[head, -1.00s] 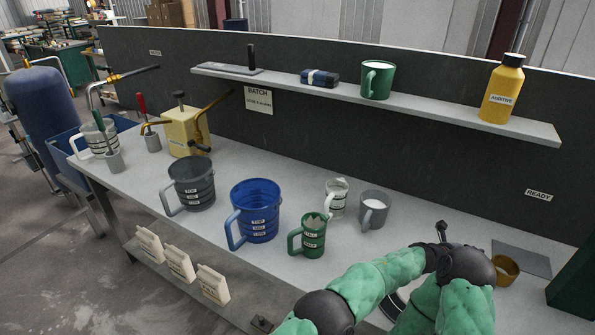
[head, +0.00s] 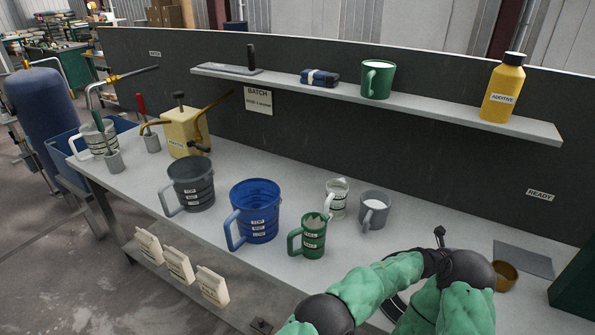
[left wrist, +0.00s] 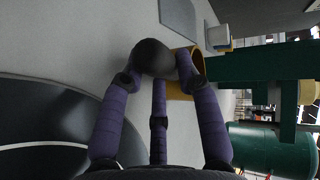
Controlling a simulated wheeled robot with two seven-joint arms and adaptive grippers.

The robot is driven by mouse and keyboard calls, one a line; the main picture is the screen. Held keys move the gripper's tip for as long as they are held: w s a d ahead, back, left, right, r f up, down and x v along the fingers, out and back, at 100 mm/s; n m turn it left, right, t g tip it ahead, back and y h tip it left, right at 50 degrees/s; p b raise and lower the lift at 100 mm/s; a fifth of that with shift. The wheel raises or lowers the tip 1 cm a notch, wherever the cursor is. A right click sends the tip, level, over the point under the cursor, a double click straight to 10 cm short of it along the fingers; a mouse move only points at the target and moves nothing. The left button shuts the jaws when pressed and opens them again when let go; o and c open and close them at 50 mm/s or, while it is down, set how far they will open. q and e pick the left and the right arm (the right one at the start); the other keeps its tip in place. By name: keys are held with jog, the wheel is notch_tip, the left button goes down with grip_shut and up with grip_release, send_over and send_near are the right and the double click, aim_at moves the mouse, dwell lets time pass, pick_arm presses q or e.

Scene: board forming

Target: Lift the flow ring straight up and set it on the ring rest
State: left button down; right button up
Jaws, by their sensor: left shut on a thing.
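The flow ring (head: 508,274) is an ochre open ring at the right of the head view, just past my left wrist. In the left wrist view the ring (left wrist: 181,92) is partly hidden behind my purple fingers. My left gripper (left wrist: 157,72) is shut on the ring, with one finger across its near side. Its fingers are hidden in the head view. Whether the ring touches the table is unclear. A flat grey plate (head: 523,260) lies beyond the ring; I cannot tell whether it is the ring rest. My right gripper is not in view.
A black disc with pale circles (left wrist: 55,125) lies left of my fingers in the wrist view. A dark green block (head: 573,285) stands at the right edge. A grey mug (head: 374,210) and a green jug (head: 313,236) stand left of my arm.

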pick_arm(q)
jog(key=c, duration=0.8)
grip_release()
jog(key=o, duration=0.3)
jog(key=shift+f, duration=0.25)
jog(key=shift+a+r, duration=0.1)
jog(key=shift+r, duration=0.05)
jog(key=shift+v, duration=5.9)
jog(key=shift+s, duration=0.1)
